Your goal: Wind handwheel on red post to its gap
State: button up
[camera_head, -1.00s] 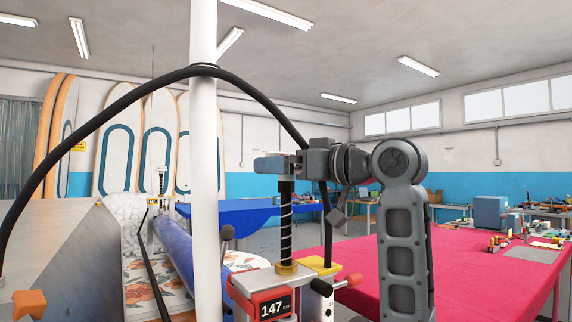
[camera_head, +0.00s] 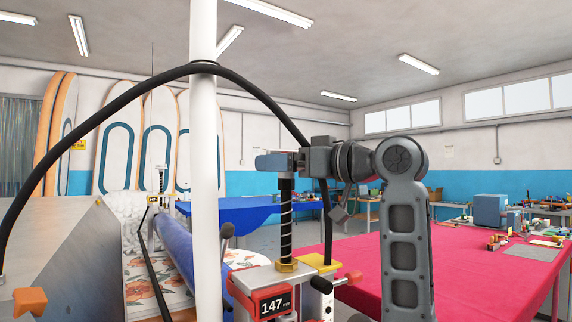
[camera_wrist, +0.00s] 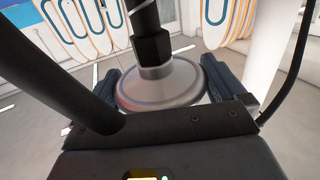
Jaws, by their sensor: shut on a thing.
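The red post (camera_head: 268,304) stands at the lower middle of the head view. Its display reads 147 mm. A black threaded screw (camera_head: 286,220) rises from a brass nut on its grey top plate. My gripper (camera_head: 276,163) is at the top of this screw. In the wrist view the handwheel (camera_wrist: 160,88) is a round grey disc between my dark blue fingers (camera_wrist: 212,76), with a black hex piece and shaft above it. My gripper is shut on the handwheel. In the head view the fingers mostly hide the wheel. I cannot make out the gap.
A white upright pole (camera_head: 204,120) and a black arching cable (camera_head: 120,95) stand close by. A yellow-topped post (camera_head: 320,262) is just right of the red one. A red-covered table (camera_head: 470,275) lies right, and a blue roll (camera_head: 178,250) left.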

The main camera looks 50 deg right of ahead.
jog(key=o, duration=0.6)
jog(key=shift+s+d+b, duration=0.25)
jog(key=shift+s+b, duration=0.25)
jog(key=shift+s, duration=1.45)
jog(key=shift+s+d+b, duration=0.2)
jog(key=shift+s+b, duration=0.3)
jog(key=shift+s, duration=1.45)
jog(key=shift+s+f, duration=0.1)
